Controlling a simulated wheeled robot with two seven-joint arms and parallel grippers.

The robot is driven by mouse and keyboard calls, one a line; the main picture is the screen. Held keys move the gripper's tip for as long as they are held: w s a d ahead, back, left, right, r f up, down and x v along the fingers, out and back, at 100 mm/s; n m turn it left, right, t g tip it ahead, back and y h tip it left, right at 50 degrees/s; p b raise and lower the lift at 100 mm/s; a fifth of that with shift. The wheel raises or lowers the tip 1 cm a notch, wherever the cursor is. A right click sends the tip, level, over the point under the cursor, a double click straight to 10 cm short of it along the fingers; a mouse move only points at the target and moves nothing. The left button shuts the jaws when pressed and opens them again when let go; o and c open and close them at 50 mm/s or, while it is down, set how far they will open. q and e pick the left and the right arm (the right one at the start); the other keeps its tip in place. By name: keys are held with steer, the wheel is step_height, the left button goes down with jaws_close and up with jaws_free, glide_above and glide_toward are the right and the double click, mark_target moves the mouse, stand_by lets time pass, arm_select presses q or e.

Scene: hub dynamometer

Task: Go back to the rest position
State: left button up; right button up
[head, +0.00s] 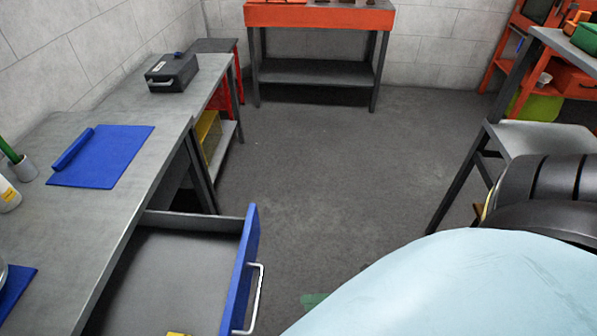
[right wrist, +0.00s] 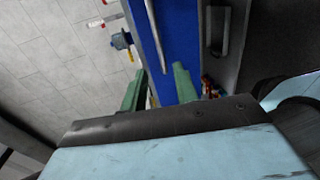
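My light blue right arm covers the lower right of the head view. My right gripper (right wrist: 160,70) shows best in the right wrist view, where its two green fingers stand apart with nothing held between them. The blue front of an open drawer (head: 240,278) and its silver handle (head: 255,300) show left of my right arm. In the right wrist view the handle (right wrist: 152,30) lies beyond the gap between the fingers; I cannot tell how far. My left gripper is not in view.
A grey workbench (head: 100,215) runs along the left, with a blue mat (head: 118,158) and a black case (head: 172,72). The drawer juts out from it. A red-topped table (head: 320,17) stands at the back. The middle floor is clear.

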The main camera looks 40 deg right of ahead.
steer(key=shift+s+d, duration=0.1)
stand_by(0.6)
steer(key=s+d+f+m+g+h, duration=0.1)
steer(key=s+d+f+m+h, duration=0.2)
steer(key=f+m, duration=0.55)
steer(key=d+f+m+g+h, duration=0.2)
steer(key=d+f+m+h, duration=0.3)
steer(key=f, duration=0.6)
steer(key=s+a+f+m+g+h, duration=0.1)
steer(key=s+a+f+m+g, duration=0.2)
steer(key=s+f+m, duration=0.2)
steer(key=s+a+f+m+g+h, duration=0.1)
steer(key=s+a+f+m+g, duration=0.2)
steer(key=s, duration=0.7)
step_height(320, 180, down, 3)
steer(key=m+g, duration=0.1)
steer(key=m, duration=0.1)
steer(key=shift+s+a+r+m+h, duration=0.15)
steer(key=shift+a+m+h, duration=0.15)
steer(key=shift+a+m, duration=0.05)
